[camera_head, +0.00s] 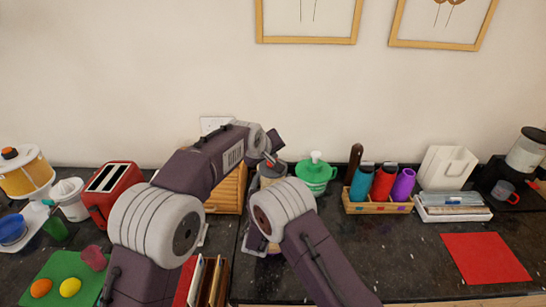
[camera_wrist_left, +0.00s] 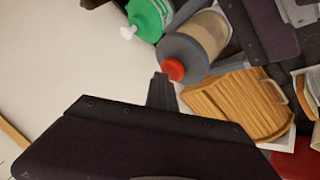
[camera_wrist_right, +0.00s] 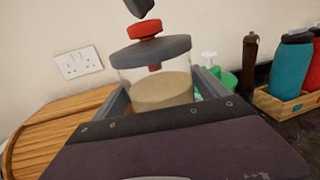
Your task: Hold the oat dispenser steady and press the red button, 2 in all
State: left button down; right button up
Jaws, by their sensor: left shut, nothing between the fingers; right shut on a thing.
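The oat dispenser (camera_wrist_right: 163,90) is a clear jar of oats with a grey lid and a red button (camera_wrist_right: 145,29) on top. It stands upright, and it also shows in the left wrist view (camera_wrist_left: 207,33). My right gripper (camera_wrist_right: 165,92) is shut on the jar, one finger on each side; in the head view my arm hides it. My left gripper (camera_wrist_left: 160,88) is shut and empty, its tip close by the red button. In the right wrist view that tip is just above the button; I cannot tell whether they touch. In the head view the dispenser (camera_head: 270,180) is partly hidden.
A wooden bread box (camera_head: 228,190) is left of the dispenser. A green lidded jar (camera_head: 316,175) stands close behind it on the right. A bottle crate (camera_head: 378,208) is further right. A red toaster (camera_head: 108,185) stands left. A red mat (camera_head: 486,258) lies clear at right.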

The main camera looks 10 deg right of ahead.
pick_arm(q)
jog(key=shift+s+f, duration=0.1)
jog(key=shift+f, duration=0.05)
jog(key=shift+r, duration=1.55)
notch_tip(320, 180, up, 5)
dwell(2.1)
